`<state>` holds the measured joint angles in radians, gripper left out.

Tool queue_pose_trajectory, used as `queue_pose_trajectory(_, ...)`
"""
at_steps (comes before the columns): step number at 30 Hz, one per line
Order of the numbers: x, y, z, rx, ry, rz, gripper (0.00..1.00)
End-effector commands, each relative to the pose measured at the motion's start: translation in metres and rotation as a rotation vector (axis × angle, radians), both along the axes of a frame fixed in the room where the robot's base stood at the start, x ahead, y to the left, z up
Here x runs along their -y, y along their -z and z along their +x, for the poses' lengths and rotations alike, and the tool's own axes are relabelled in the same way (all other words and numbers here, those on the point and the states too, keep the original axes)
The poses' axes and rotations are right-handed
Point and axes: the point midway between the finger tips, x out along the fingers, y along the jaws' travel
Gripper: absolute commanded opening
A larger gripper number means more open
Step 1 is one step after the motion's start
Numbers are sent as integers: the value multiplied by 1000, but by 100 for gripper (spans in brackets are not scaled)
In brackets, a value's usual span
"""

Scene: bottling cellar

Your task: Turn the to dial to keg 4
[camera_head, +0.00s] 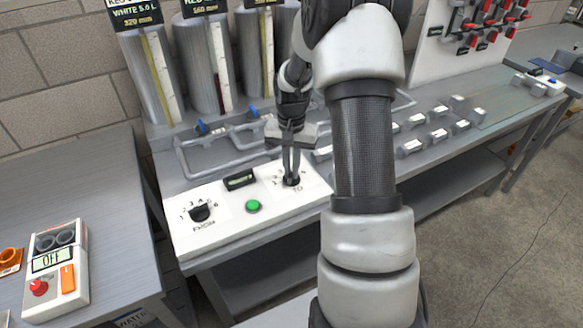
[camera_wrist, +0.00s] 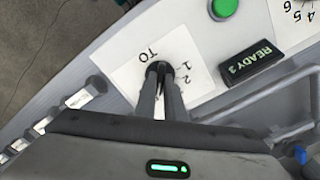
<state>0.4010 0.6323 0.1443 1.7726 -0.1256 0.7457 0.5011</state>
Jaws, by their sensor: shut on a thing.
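The TO dial (camera_head: 291,181) is a dark knob on a white plate at the right of the white control panel (camera_head: 240,217). My gripper (camera_head: 290,172) points down onto it with its fingers shut on the knob. In the wrist view the fingers meet at the TO dial (camera_wrist: 158,70), beside the numbers 1 and 2. The rest of its scale and its pointer are hidden by my fingers. The FROM dial (camera_head: 200,212) is a black knob at the left, ringed by numbers. A green button (camera_head: 253,206) lies between the dials. A dark display (camera_wrist: 254,62) reads "READY 3".
Several metal kegs (camera_head: 200,65) with labels stand behind the panel. Pipes with blue valve handles (camera_head: 202,126) run between them and the panel. Several small grey-white blocks (camera_head: 412,147) line the bench at right.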

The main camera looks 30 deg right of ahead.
Motion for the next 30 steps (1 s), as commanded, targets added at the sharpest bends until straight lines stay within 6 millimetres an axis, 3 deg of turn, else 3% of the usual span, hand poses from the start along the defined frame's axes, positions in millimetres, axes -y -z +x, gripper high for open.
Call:
queue_pose_trajectory(18, 0, -1, 0, 1, -381, 1, 0)
queue_pose_trajectory(30, 0, -1, 1, 1, -466, -1, 0)
